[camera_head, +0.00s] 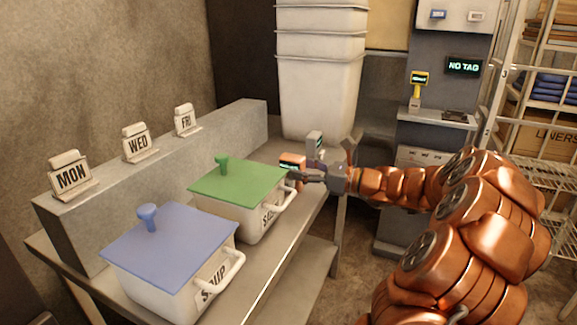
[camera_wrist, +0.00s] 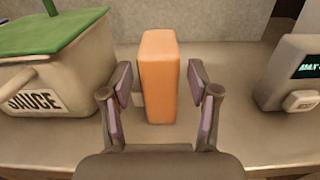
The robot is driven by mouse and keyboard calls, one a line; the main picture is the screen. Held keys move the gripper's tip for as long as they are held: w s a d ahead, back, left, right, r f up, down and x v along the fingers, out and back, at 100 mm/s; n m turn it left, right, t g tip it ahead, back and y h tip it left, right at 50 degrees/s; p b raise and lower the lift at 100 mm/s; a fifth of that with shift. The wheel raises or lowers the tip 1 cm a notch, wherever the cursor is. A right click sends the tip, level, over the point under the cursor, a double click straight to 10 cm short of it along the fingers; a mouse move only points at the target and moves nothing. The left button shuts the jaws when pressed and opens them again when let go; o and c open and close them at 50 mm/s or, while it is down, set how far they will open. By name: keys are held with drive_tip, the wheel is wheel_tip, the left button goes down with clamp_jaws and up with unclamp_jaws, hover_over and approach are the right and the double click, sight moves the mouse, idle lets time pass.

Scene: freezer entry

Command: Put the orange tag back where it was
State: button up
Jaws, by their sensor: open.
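The orange tag (camera_head: 292,160) appears as an upright orange block on the metal counter, just right of the green-lidded pot. In the wrist view the orange tag (camera_wrist: 159,78) stands between my two fingers. My gripper (camera_head: 303,173) is open around it. In the wrist view my gripper (camera_wrist: 163,92) shows a gap on the right; on the left a small grey part lies between finger and block. I cannot tell whether either finger touches it. A dark "NO TAG" display (camera_head: 463,65) is on the grey column at the right.
The green-lidded sauce pot (camera_wrist: 50,75) is close left of my gripper; a grey device with a display (camera_wrist: 292,72) is close right. A blue-lidded soup pot (camera_head: 170,262) stands nearer. Stacked white bins (camera_head: 318,90) rise behind. A panel (camera_head: 455,14) holds blue and white tags.

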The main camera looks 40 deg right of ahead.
drive_tip(key=v, duration=0.7)
drive_tip(key=shift+d+r+p, duration=0.1)
drive_tip(key=shift+p, duration=0.2)
